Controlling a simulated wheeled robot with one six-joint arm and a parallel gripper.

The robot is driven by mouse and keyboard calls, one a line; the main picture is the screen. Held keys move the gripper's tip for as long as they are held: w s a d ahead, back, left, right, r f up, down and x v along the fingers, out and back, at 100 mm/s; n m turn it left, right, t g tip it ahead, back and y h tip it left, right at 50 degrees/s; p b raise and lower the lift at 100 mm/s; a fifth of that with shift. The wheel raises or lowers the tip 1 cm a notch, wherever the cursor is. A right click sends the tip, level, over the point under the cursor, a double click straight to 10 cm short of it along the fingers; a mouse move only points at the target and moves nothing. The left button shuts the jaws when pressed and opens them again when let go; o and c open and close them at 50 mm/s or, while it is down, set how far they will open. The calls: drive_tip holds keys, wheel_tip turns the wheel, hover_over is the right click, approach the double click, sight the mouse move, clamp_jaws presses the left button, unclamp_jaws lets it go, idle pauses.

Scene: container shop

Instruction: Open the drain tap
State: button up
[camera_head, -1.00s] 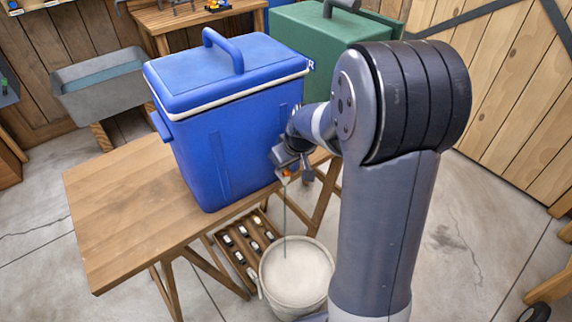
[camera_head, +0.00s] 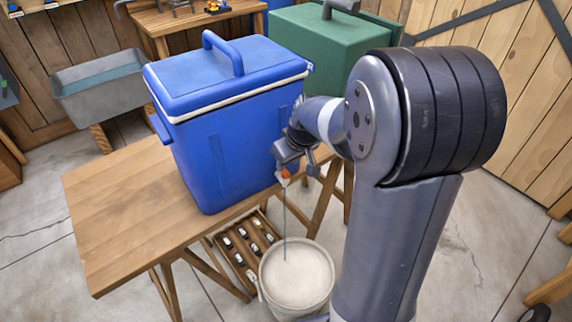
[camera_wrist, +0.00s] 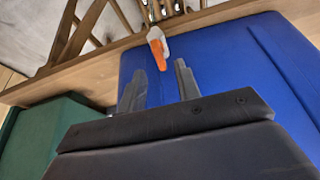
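The blue cooler (camera_head: 235,130) stands on a wooden table. Its drain tap (camera_head: 285,173), small with an orange part, is low on the side facing my arm. In the wrist view the tap (camera_wrist: 157,46) shows a white body and an orange lever. A thin line, like a stream, runs from below the tap into the pale bucket (camera_head: 267,292). My gripper (camera_head: 307,165) is close beside the tap. In the wrist view my gripper (camera_wrist: 157,76) has its fingers apart, with the orange lever near the gap between their tips; contact cannot be told.
The wooden table (camera_head: 115,210) has free room left of the cooler. A crate of bottles (camera_head: 235,262) sits below it, beside the bucket. A green cooler (camera_head: 325,45) stands behind, and a grey trough (camera_head: 103,92) is at the back left.

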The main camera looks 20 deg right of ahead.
sight(286, 170)
drive_tip(key=a+v, duration=0.1)
drive_tip(key=v, duration=0.6)
drive_tip(key=shift+d, duration=0.45)
drive_tip(key=shift+r, duration=0.1)
drive_tip(key=x, duration=1.1)
drive_tip(key=shift+s, duration=0.1)
drive_tip(key=shift+r, duration=0.1)
